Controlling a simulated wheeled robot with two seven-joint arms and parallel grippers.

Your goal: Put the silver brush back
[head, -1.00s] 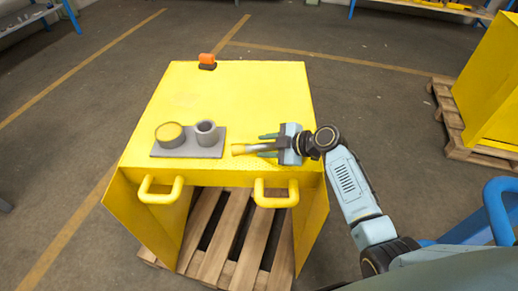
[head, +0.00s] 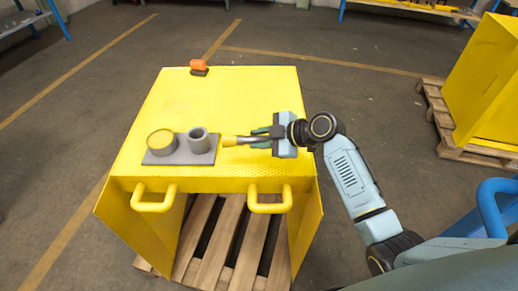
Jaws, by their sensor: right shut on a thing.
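The silver brush (head: 243,140) has a silver shaft and a yellow end that points left. My right gripper (head: 262,137) is shut on it and holds it roughly level over the front right of the yellow table. The yellow end is close beside the grey cup (head: 199,142) on its right; I cannot tell whether they touch. The cup stands on a grey base plate (head: 180,156), with its opening facing up. My left gripper is not in view.
An orange and black object (head: 199,68) sits at the table's back edge. The yellow tabletop (head: 245,95) between is clear. Two yellow handles (head: 270,205) stick out in front.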

